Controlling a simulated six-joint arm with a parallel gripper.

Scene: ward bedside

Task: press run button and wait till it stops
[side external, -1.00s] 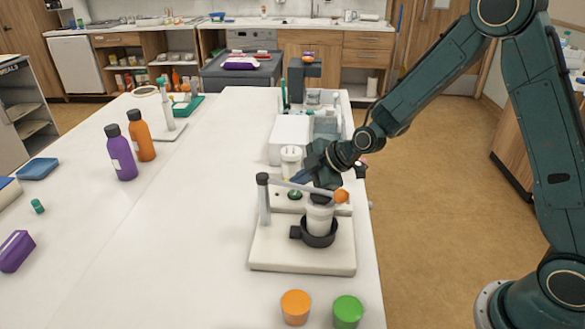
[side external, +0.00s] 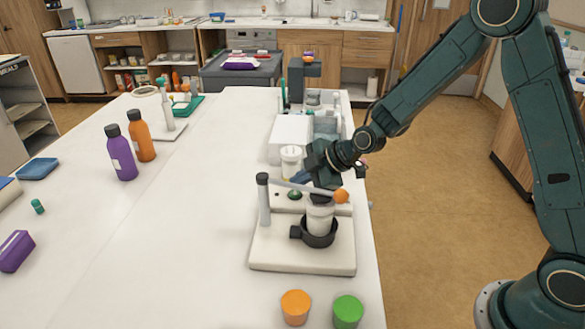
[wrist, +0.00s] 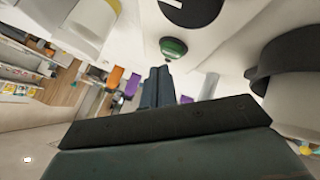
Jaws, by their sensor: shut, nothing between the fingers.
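The machine has a pale base plate (side external: 275,258) near the table's right edge, with a grey post (side external: 264,200) and a lever ending in an orange knob (side external: 341,196). A white cup (side external: 320,220) sits in its black ring holder (side external: 318,240). A round green button (side external: 294,195) is on the back part of the base. In the wrist view the green button (wrist: 173,48) shows beyond the fingertips, beside a black round part (wrist: 190,10). My gripper (side external: 298,180) is shut and empty, its fingertips close to the button and apparently apart from it.
An orange cup (side external: 295,306) and a green cup (side external: 347,311) stand in front of the base. A white jar (side external: 291,160) and a white box (side external: 290,138) stand behind it. Purple (side external: 120,155) and orange (side external: 141,138) bottles are farther left. The middle of the table is clear.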

